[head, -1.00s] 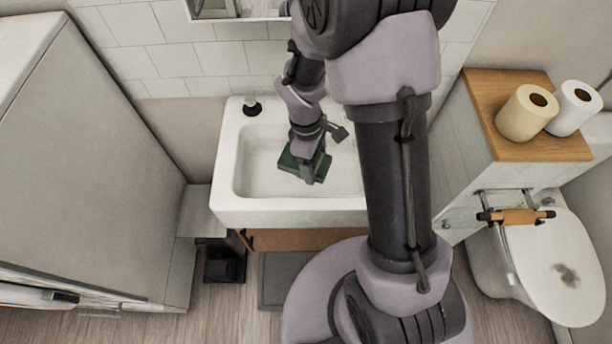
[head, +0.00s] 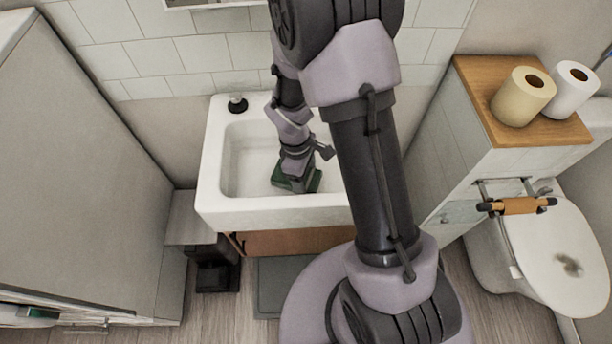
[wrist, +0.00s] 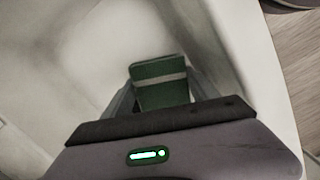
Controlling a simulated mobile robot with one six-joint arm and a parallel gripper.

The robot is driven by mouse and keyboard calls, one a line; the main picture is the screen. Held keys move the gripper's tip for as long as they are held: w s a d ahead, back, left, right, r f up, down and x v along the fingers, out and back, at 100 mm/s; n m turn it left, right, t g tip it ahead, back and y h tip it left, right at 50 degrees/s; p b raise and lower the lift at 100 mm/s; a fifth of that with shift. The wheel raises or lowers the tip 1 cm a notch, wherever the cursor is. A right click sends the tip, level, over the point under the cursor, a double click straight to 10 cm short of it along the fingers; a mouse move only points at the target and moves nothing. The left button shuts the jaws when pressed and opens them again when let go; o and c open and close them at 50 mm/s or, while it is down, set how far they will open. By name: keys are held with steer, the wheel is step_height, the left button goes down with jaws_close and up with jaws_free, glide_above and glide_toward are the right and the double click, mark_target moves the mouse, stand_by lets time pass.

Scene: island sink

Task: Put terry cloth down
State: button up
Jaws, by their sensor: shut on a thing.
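The terry cloth is a folded dark green piece (head: 284,178) with a pale stripe that shows in the wrist view (wrist: 160,92). It is inside the white sink basin, low toward the basin floor. My gripper (head: 299,184) points down into the basin and is shut on the cloth. In the head view my gripper covers part of the cloth. I cannot tell whether the cloth touches the basin floor. The sink (head: 213,172) has a white rim, and its right part is hidden behind my arm.
A dark soap dispenser (head: 237,104) stands at the sink's back left corner. A wooden-topped cabinet (head: 484,91) with two paper rolls is at the right, beside a toilet (head: 560,255). A tall grey cabinet (head: 80,170) stands at the left. The basin's left side is clear.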

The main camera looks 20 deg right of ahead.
steer(key=o, duration=1.5)
step_height(320, 180, up, 25)
steer(key=s+a+m+t+y+p, duration=0.1)
steer(key=s+a+m+t+p, duration=0.15)
steer(key=m+p, duration=0.3)
steer(key=s+a+r+m+t+y, duration=0.2)
steer(key=s+a+r+m+t, duration=0.1)
steer(key=s+r+m, duration=0.6)
step_height(320, 180, up, 2)
steer(key=shift+s+a+r+t+p, duration=0.25)
steer(key=shift+s+t+p, duration=0.1)
steer(key=shift+s+t, duration=0.4)
